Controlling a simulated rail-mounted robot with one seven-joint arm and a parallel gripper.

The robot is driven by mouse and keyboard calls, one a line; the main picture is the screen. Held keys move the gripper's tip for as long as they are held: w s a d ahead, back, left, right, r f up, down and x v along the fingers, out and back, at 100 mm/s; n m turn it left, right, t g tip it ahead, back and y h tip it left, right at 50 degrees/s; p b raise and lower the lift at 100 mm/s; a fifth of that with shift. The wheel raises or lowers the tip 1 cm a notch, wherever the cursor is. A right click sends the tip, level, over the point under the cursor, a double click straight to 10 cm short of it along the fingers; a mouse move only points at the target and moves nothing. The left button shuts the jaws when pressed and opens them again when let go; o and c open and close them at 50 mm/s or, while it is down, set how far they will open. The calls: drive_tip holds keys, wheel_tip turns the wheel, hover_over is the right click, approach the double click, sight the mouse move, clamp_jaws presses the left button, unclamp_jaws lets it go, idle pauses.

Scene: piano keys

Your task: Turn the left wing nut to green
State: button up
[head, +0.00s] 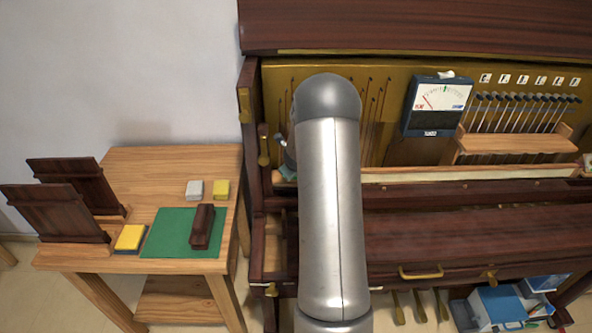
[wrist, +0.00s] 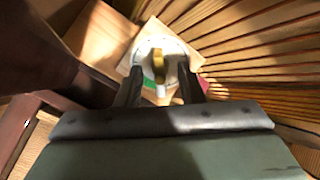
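In the wrist view a brass-yellow wing nut (wrist: 158,66) stands at the middle of a round white dial (wrist: 172,45). A green patch (wrist: 150,83) shows on the dial's near side. My gripper (wrist: 160,75) is open, with one dark finger to the left of the wing nut and one to the right. Gaps seem to show between the fingers and the nut, and I see no clear contact. In the head view my arm covers the wing nut and most of my gripper inside the piano's left end.
A meter (head: 437,104) with a needle on its left, red side sits on the piano (head: 420,195). A row of hammers (head: 520,110) is at right. Wooden slats (wrist: 255,60) lie beside the dial. A side table (head: 170,160) holds a green mat (head: 165,232) and blocks.

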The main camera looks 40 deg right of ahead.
drive_tip(key=shift+w+d+f, duration=0.25)
drive_tip(key=shift+f, duration=0.25)
drive_tip(key=shift+s+a+r, duration=0.25)
drive_tip(key=shift+s+r, duration=0.05)
drive_tip(key=shift+r, duration=0.2)
idle(0.3)
drive_tip(key=shift+b, duration=0.3)
clamp_jaws()
